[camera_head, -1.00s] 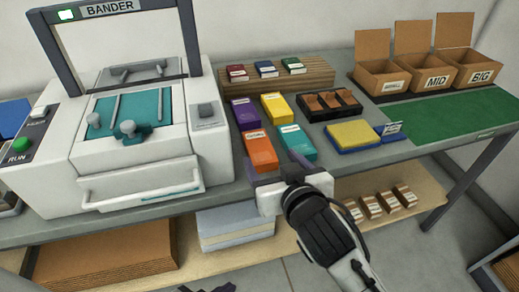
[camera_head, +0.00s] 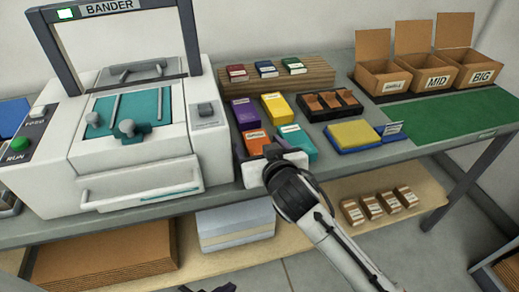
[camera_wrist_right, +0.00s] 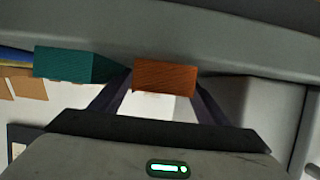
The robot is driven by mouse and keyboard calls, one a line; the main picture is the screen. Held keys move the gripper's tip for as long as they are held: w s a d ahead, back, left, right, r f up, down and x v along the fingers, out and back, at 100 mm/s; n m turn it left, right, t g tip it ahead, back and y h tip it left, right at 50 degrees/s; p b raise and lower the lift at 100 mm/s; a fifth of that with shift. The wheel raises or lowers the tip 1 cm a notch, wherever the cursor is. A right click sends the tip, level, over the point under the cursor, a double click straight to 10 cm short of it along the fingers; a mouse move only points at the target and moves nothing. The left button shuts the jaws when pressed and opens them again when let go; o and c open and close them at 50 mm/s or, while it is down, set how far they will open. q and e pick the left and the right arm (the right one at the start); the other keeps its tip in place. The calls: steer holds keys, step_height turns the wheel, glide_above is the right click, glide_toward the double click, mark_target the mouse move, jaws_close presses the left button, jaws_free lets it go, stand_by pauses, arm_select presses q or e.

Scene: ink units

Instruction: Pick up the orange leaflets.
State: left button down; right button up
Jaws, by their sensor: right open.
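The orange leaflets (camera_head: 257,139) are a small stack at the bench's front, with a white label on top; my right gripper hides their near part in the head view. My right gripper (camera_head: 262,155) is open at their near side. In the right wrist view, the orange stack (camera_wrist_right: 165,77) shows its end face between the two open fingers (camera_wrist_right: 163,88). I cannot tell how deep it sits between them. My left gripper (camera_head: 222,288) is a dark shape at the bottom edge of the head view, mostly cut off.
Teal leaflets (camera_head: 298,139) lie close right of the orange stack, purple (camera_head: 246,112) and yellow (camera_head: 276,108) ones behind. The white bander machine (camera_head: 140,150) stands to the left. A sponge-like yellow pad (camera_head: 352,133) lies on the right. The green mat (camera_head: 455,118) is clear.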

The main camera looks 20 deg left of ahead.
steer(key=shift+c, duration=0.5)
steer(key=c, duration=1.1)
steer(key=shift+r, duration=0.1)
